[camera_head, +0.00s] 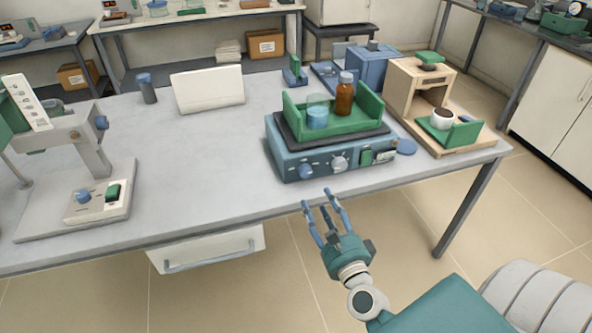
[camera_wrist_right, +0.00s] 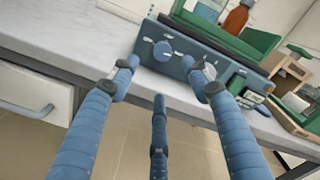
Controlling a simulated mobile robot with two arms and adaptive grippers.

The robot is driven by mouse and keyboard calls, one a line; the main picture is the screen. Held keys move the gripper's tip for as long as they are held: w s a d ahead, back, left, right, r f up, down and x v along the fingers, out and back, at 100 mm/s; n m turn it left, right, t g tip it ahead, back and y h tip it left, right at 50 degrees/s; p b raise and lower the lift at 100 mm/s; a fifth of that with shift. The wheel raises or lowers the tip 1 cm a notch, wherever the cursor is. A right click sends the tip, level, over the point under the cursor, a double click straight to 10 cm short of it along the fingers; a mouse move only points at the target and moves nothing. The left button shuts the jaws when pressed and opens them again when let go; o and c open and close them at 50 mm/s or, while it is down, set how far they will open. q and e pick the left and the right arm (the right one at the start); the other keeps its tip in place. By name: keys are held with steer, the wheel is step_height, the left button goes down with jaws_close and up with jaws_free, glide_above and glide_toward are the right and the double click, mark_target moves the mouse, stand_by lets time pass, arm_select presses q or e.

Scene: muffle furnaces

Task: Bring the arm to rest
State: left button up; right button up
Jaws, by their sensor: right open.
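My right gripper (camera_head: 320,205) is open and empty, just off the front edge of the table and in front of the blue shaker device. In the right wrist view its blue fingers (camera_wrist_right: 160,85) are spread apart with nothing between them. My right arm reaches in from the lower right in the head view. My left gripper does not show in either view.
The blue shaker device (camera_head: 300,168) carries a green tray (camera_head: 345,127) with a beaker (camera_head: 317,113) and a brown bottle (camera_head: 345,92). A small wooden furnace (camera_head: 401,88) with a white crucible (camera_head: 441,118) stands to its right. The table (camera_head: 215,150) is clear at centre left.

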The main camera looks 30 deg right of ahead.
steer(key=s+a+f+n+g+y, duration=0.1)
steer(key=s+a+f+n+g, duration=0.4)
steer(key=f, duration=0.7)
steer(key=s+a+f+n+g+y, duration=0.15)
steer(key=s+f+n, duration=0.35)
steer(key=f, duration=0.7)
steer(key=s+a+f+n+g+y, duration=0.3)
steer(key=f+n, duration=0.4)
steer(key=f, duration=0.6)
steer(key=s+f+n+g, duration=0.2)
steer(key=s+f+n, duration=0.2)
steer(key=s, duration=0.5)
steer(key=s+a+f+n+g+h, duration=0.1)
steer(key=s+f+n+g, duration=0.1)
steer(key=s+f+n, duration=0.3)
steer(key=s+f+n+g, duration=0.3)
steer(key=s+f, duration=0.3)
steer(key=s, duration=0.8)
steer(key=shift+a+f+n, duration=0.2)
steer(key=shift+f+n, duration=0.15)
steer(key=shift+n, duration=0.45)
steer(key=shift+s+h, duration=0.15)
steer(key=shift+h, duration=0.1)
